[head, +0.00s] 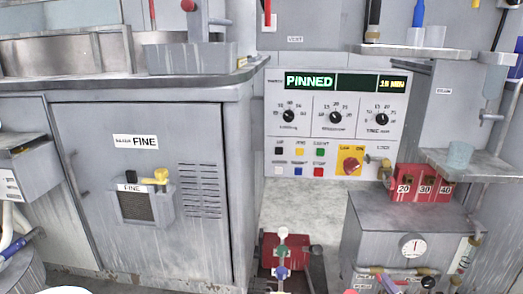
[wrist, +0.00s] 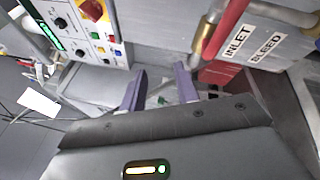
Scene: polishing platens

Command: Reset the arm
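My gripper (wrist: 160,82) shows in the wrist view as two purple fingers standing apart. It is open, and I see nothing held between the fingers, only a pale surface and some small dark and green parts beyond them. The control panel (wrist: 82,28) is up and to the left of the fingers, tilted in that view. The control panel (head: 335,125) there has a display reading PINNED, three dials and a red button (head: 351,165) on a yellow plate.
In the wrist view, a red pipe (wrist: 228,28) with a brass fitting and INLET and BLEED labels is close to the right. In the head view, a cabinet marked FINE (head: 140,200) stands left, a grey gauge box (head: 385,225) right, and a red base (head: 298,243) with coloured knobs low centre.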

